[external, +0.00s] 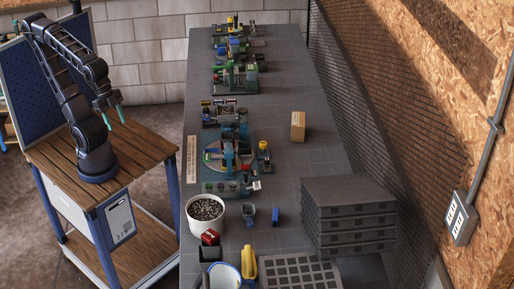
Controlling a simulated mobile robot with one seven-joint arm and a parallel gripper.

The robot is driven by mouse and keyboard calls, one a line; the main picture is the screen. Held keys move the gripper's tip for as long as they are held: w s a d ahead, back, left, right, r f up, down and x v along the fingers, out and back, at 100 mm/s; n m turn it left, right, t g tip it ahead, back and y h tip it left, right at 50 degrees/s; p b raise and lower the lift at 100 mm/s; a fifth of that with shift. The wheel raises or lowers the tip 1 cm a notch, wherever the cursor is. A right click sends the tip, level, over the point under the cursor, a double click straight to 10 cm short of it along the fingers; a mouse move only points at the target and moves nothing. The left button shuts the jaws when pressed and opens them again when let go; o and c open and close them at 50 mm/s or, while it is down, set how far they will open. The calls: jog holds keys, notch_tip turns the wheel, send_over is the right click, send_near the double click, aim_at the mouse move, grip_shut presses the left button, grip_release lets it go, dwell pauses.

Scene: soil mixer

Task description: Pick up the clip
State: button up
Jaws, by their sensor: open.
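No thing can be made out for certain as the clip at this size. A small blue piece (276,217) lies on the long grey table (318,165), to the right of a small grey-blue cup (248,214); I cannot tell whether it is the clip. My gripper (114,119) is at the upper left, pointing down, with two green-tipped fingers apart and nothing between them. It hangs above the wooden cart top, well to the left of the long table.
A mixing station with a round plate stands mid-table. A cardboard box (298,126) stands right of centre. The table's right side is fairly clear.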

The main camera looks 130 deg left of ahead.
jog(key=w+a+r+n, duration=0.2)
jog(key=w+n, duration=0.2)
jog(key=w, duration=0.5)
jog(key=n+g+h, duration=0.2)
jog(key=n+h, duration=0.2)
jog(key=n, duration=1.7)
send_over(276, 214)
jog(key=s+a, duration=0.3)
jog(key=a, duration=0.1)
notch_tip(276, 214, down, 36)
jog(key=x, duration=1)
jog(key=shift+w+d+f, duration=0.25)
jog(key=shift+w+d, duration=0.05)
jog(key=shift+w, duration=0.05)
jog(key=shift+c, duration=0.2)
